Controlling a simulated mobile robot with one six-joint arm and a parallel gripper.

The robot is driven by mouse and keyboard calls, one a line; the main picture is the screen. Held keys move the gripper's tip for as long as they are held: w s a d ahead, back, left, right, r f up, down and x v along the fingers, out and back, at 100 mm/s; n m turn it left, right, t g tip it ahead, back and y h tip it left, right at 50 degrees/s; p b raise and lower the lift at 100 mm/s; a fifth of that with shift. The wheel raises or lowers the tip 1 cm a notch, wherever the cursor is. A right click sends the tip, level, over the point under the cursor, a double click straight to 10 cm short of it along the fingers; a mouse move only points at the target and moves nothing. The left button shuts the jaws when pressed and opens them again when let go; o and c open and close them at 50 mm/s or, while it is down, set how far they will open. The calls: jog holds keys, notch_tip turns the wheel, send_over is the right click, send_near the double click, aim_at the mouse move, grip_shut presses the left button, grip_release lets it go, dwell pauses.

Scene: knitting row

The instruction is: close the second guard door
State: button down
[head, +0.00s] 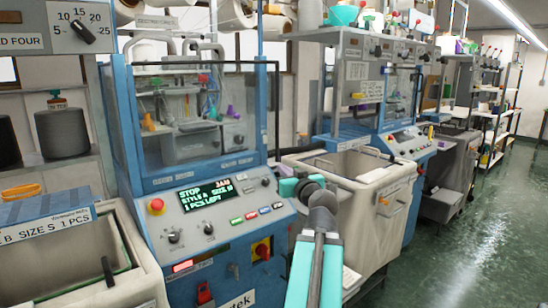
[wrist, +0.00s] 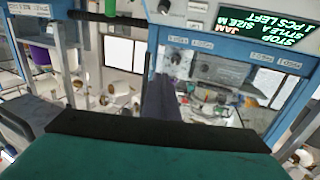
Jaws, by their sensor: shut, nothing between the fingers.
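The nearest knitting machine has a blue frame (head: 123,130) and a clear guard door (head: 276,110) with a thin dark frame. The door's right edge stands out past the machine's right post, so it looks ajar. Its lit display (head: 208,193) reads STOP. A second blue machine (head: 390,110) with a clear front stands farther right; I cannot tell how its door stands. My gripper (head: 288,187) is in front of the nearest machine's right side, its fingertips hard to make out. In the wrist view, my gripper (wrist: 160,100) shows dark, shut and empty, before the machine's window (wrist: 225,90).
A fabric-lined bin (head: 345,165) stands right of the nearest machine, close to my arm. Another bin (head: 75,250) is at lower left. A red emergency button (head: 156,206) sits on the panel. The green floor (head: 470,230) is clear at right.

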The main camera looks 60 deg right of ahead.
aim_at(269, 159)
jog(key=shift+p+x, duration=0.85)
jog(key=shift+p, duration=1.3)
jog(key=shift+w+d+r+p, duration=0.1)
jog(key=shift+w+d+p, duration=0.25)
jog(key=shift+p, duration=0.75)
jog(key=w+p, duration=0.1)
jog(key=p, duration=0.1)
jog(key=shift+d+p, duration=0.15)
jog(key=shift+p, duration=0.2)
jog(key=shift+f+p+x, duration=0.15)
jog(key=shift+p+x, duration=0.45)
jog(key=shift+x, duration=1.05)
jog(key=shift+f+p+x, duration=0.1)
jog(key=shift+p+x, duration=0.45)
jog(key=shift+x, duration=1.05)
jog(key=shift+w, duration=0.1)
